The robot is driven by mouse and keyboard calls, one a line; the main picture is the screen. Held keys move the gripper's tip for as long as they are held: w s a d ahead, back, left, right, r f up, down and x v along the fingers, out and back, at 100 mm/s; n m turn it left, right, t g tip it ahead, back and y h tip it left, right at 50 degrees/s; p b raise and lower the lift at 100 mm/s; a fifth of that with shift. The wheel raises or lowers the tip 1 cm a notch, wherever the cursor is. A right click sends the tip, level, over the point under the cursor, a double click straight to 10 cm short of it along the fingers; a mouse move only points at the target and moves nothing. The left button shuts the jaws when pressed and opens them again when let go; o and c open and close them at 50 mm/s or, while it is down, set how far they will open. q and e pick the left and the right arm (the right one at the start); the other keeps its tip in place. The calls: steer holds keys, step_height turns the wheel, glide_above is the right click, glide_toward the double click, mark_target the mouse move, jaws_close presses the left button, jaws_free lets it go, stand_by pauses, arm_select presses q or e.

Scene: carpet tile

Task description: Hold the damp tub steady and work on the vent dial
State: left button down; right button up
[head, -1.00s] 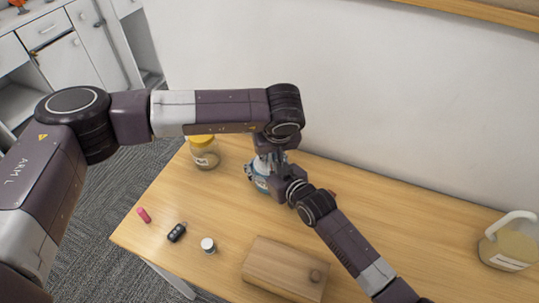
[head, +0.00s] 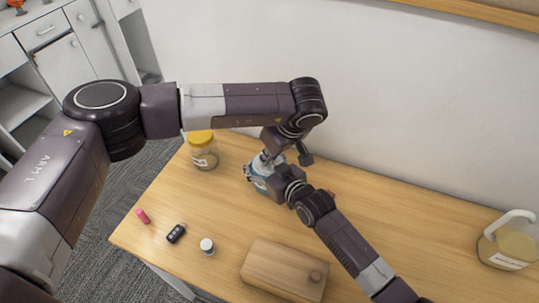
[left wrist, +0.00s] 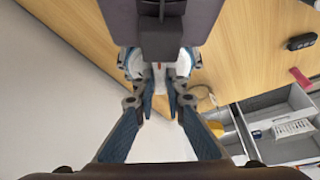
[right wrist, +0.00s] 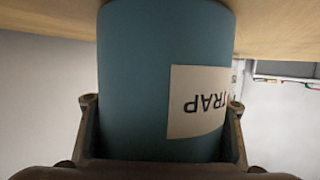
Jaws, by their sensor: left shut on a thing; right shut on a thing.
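The damp tub (head: 255,176) is a blue round tub standing on the wooden table; in the right wrist view its blue wall (right wrist: 135,80) and a label reading "TRAP" fill the middle. My right gripper (head: 275,185) is shut around its side, one finger on each side. The vent dial (left wrist: 159,73) is pale, with a small red mark, on the tub's top in the left wrist view. My left gripper (head: 267,157) comes from above and is shut on the dial. In the head view the grippers and wrists hide much of the tub and dial.
A yellow-lidded jar (head: 202,152) stands close left of the tub. A pink stick (head: 143,216), black key fob (head: 176,233), small white-capped bottle (head: 207,246) and wooden box (head: 283,271) lie in front. A jug (head: 511,245) stands far right. The wall is behind.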

arm_select(q)
steer(key=shift+s+d, duration=0.15)
steer(key=shift+d, duration=0.05)
stand_by(0.3)
steer(key=c, duration=2.1)
jaws_free()
steer(key=shift+o, duration=0.7)
steer(key=shift+a, duration=0.1)
steer(key=v, duration=1.2)
